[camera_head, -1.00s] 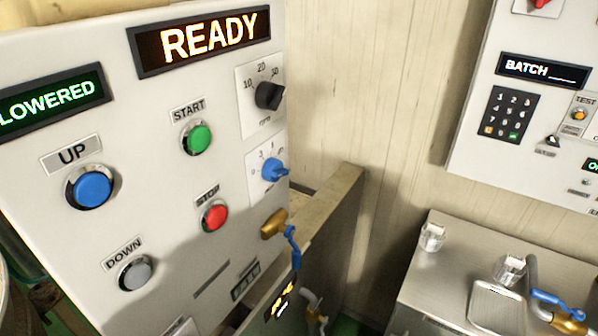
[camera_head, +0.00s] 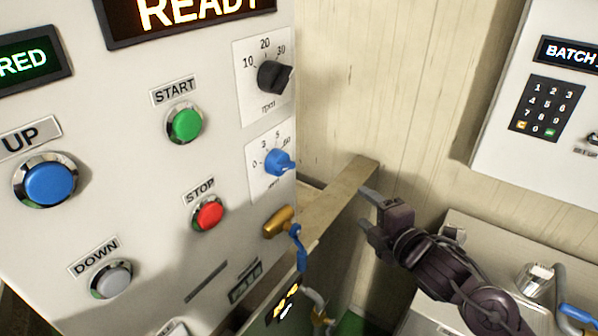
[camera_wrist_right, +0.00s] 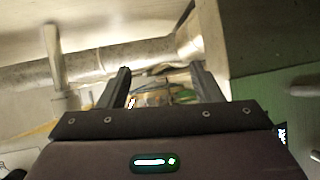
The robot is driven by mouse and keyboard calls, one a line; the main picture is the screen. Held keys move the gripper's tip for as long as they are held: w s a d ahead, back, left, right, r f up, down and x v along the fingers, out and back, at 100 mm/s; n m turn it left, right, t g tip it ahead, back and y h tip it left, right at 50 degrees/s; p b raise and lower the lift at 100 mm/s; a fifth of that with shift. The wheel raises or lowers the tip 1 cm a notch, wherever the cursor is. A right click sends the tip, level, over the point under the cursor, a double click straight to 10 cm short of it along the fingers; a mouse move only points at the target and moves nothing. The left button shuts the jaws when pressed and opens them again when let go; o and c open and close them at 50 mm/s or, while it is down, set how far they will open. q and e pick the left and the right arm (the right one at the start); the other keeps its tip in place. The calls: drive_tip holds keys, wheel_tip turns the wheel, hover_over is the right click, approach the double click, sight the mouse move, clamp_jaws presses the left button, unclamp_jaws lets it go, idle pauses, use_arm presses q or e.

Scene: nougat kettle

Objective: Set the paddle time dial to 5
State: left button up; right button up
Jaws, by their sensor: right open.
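The paddle time dial is the blue knob (camera_head: 279,162) on a white scale plate (camera_head: 258,180) at the right edge of the control panel. Its scale shows 0, 3, 5 and a larger mark partly unclear; I cannot tell exactly where the pointer stands. My right gripper (camera_head: 368,212) is open and empty, to the right of and below the dial, apart from the panel. The right wrist view shows its two fingers (camera_wrist_right: 162,85) spread with nothing between them. The dial cannot be made out in that view. My left gripper is not in view.
Above the dial is a black rpm knob (camera_head: 274,77). Left are the green START button (camera_head: 186,124) and red STOP button (camera_head: 208,214). A brass valve with a blue handle (camera_head: 280,222) juts out below. A metal ledge (camera_head: 345,195) runs behind; a second panel (camera_head: 500,130) stands right.

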drive_tip(key=s+a+r+n+y, duration=0.2)
drive_tip(key=a+r+n+y, duration=0.1)
drive_tip(key=r+n, duration=0.3)
drive_tip(key=s+a+r+n+y, duration=0.2)
drive_tip(key=a+r+n+y, duration=0.1)
drive_tip(key=r+n, duration=0.25)
drive_tip(key=n+g+y, duration=0.3)
drive_tip(key=n+g, duration=0.1)
drive_tip(key=n, duration=0.5)
approach(289, 168)
drive_tip(key=x, duration=0.3)
drive_tip(key=shift+m, duration=0.25)
drive_tip(key=p+x, duration=0.1)
drive_tip(key=x, duration=0.1)
drive_tip(key=p+x, duration=0.2)
drive_tip(key=x, duration=0.1)
drive_tip(key=shift+w+a+r, duration=0.15)
drive_tip(key=shift+a+r, duration=0.05)
drive_tip(key=shift+w+a+f, duration=0.2)
drive_tip(key=shift+w+a, duration=0.15)
drive_tip(key=shift+a, duration=0.1)
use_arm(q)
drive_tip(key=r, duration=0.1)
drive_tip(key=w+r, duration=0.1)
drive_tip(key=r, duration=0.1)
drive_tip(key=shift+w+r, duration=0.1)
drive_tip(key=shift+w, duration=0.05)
use_arm(e)
drive_tip(key=c, duration=1)
